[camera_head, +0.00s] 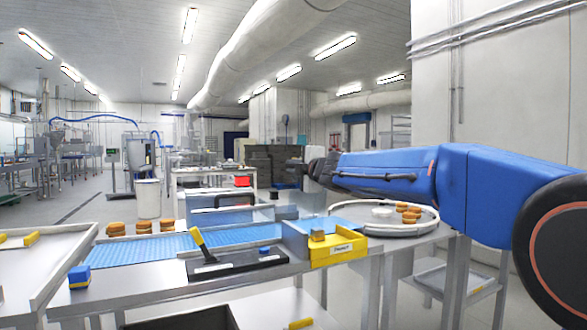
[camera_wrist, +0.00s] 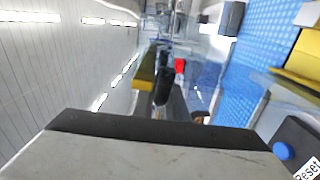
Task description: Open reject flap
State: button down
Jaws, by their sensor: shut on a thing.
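A black panel (camera_head: 240,263) lies on the bench edge and carries a tilted lever with a yellow grip (camera_head: 198,238) and a blue button (camera_head: 263,250). In the wrist view, a blue button (camera_wrist: 281,151) with a "Reset" label shows at the lower right. No part is clearly marked as the reject flap; clear and grey panels (camera_head: 285,212) stand at the conveyor. My gripper (camera_head: 308,172) is dark and small at the arm's end, above and right of the lever and apart from it in the picture. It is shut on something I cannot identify. A grey block with a black edge fills the lower wrist view.
A blue conveyor belt (camera_head: 150,251) runs along the bench, with stacked brown rounds (camera_head: 116,229) behind it. A round tray (camera_head: 425,228) holds more rounds. A yellow-and-blue block (camera_head: 79,277) lies at front left.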

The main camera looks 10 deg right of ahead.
jog(key=shift+r, duration=0.1)
jog(key=c, duration=1.8)
grip_release()
jog(key=shift+o, duration=0.2)
jog(key=v, duration=1.7)
jog(key=shift+s, duration=0.2)
